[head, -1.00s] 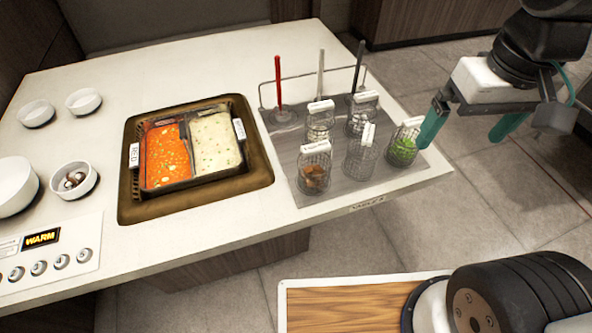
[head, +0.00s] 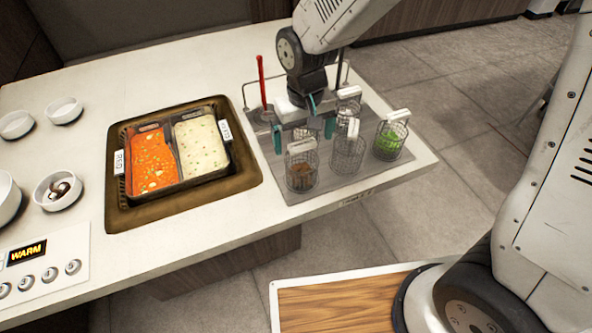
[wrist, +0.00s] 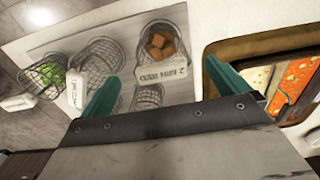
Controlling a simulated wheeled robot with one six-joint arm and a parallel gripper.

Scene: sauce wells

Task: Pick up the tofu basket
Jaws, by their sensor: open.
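Several wire baskets with white handles stand on the grey mat (head: 330,187). None is readably named tofu. One basket (head: 302,176) at the front left holds brown cubes; it also shows in the wrist view (wrist: 160,40), its handle carrying a label. A basket of green pieces (head: 389,142) stands at the right, and a seemingly empty one (head: 347,155) between them. A basket at the back right (head: 348,105) is partly hidden. My gripper (head: 304,131) is open above the back left of the mat, its teal fingers apart. It hides most of the back-left basket, whose contents I cannot see.
A two-part pot (head: 182,190) of red and white broth sits in the counter left of the mat. A red-handled tool (head: 262,80) stands upright at the rack behind the mat, close to my gripper. White bowls (head: 64,110) are at far left.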

